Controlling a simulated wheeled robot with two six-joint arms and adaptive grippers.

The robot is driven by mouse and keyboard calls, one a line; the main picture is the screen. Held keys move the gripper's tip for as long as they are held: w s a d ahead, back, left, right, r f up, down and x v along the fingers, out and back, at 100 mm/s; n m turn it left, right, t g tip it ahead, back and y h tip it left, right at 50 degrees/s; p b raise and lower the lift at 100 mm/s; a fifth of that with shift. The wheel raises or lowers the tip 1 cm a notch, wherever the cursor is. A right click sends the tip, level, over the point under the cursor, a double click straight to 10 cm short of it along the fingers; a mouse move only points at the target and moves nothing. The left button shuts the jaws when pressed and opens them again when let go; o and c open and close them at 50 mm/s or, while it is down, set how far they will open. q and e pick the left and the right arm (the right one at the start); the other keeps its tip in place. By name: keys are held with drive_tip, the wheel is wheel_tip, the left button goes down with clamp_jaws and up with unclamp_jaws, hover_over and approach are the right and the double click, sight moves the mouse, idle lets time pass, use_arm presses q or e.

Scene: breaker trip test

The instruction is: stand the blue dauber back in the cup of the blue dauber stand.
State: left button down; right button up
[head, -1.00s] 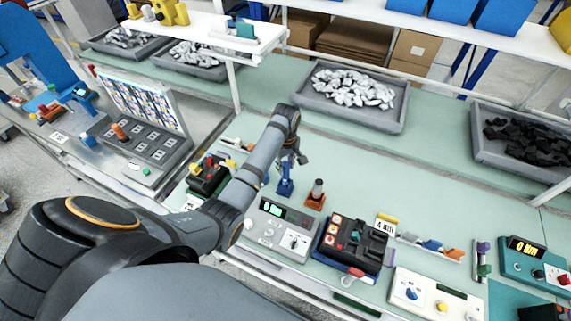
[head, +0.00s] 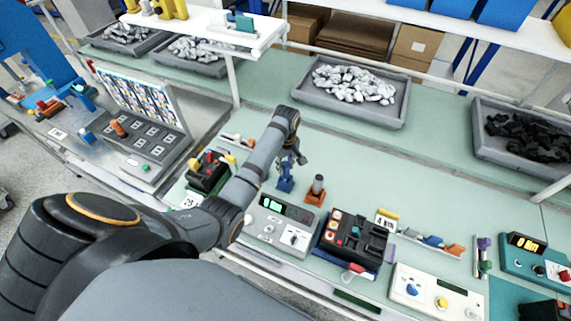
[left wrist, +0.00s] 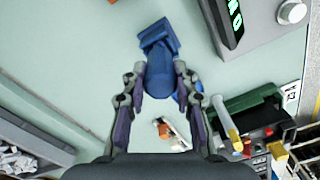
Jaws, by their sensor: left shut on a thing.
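My left gripper (head: 296,158) hangs over the green bench, just above the blue dauber stand (head: 286,183). In the left wrist view its fingers (left wrist: 160,72) are closed around a blue rounded body, which I take to be the blue dauber (left wrist: 159,78). The blue stand (left wrist: 157,36) shows just beyond it, overlapping it in the picture. I cannot tell whether the dauber touches the cup or is inside it; the cup's opening is hidden. My right gripper is not in view.
An orange stand with a dark-topped dauber (head: 317,186) is close to the right. A grey meter (head: 281,225) and a black tester (head: 353,240) stand in front. A red-and-yellow-knobbed black box (head: 207,174) is at left. The bench behind is clear up to the tray (head: 355,108).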

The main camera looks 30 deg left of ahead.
use_arm(q)
drive_tip(key=shift+f, duration=0.55)
drive_tip(key=c, duration=1)
unclamp_jaws()
drive_tip(key=shift+o, duration=0.2)
wheel_tip(320, 180, up, 8)
drive_tip(key=shift+f, duration=0.25)
